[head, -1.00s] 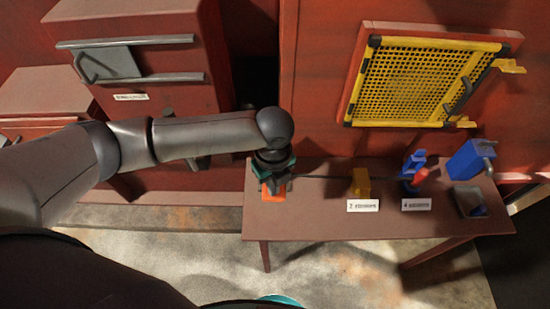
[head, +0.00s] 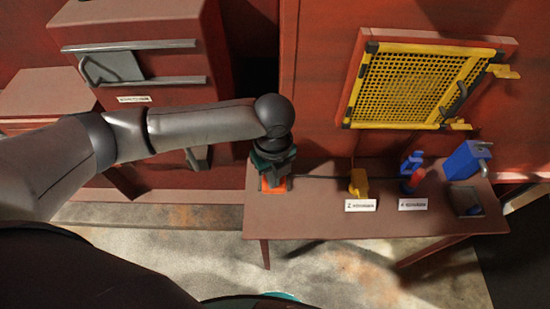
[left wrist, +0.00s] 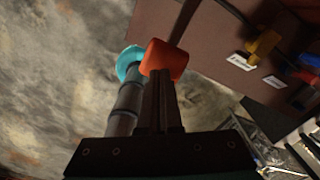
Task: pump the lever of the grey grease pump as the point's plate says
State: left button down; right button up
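My left gripper (head: 272,178) is over the left end of the table (head: 310,222), pointing down at an orange block (head: 273,185). In the left wrist view its dark fingers (left wrist: 161,80) lie close together and look shut. Their tips are at the orange block (left wrist: 166,58), which is wider than they are; any contact cannot be made out. The block may be the pump lever's grip. The grey pump body cannot be made out behind the gripper. A dark hose runs right from there to a yellow fitting (head: 358,182) with a white plate (head: 360,205), its text too small to read.
A red and blue fitting (head: 411,175) has another white plate (head: 413,204). A blue box (head: 467,158) and a grey tray (head: 466,199) are at the table's right end. A yellow mesh guard (head: 420,88) is on the wall behind. A red cabinet (head: 150,125) stands left.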

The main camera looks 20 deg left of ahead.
pick_arm(q)
jog(key=shift+f+b, duration=1)
jog(key=shift+f, duration=1.15)
notch_tip(320, 180, up, 3)
jog(key=p, duration=0.3)
jog(key=shift+r, duration=1.15)
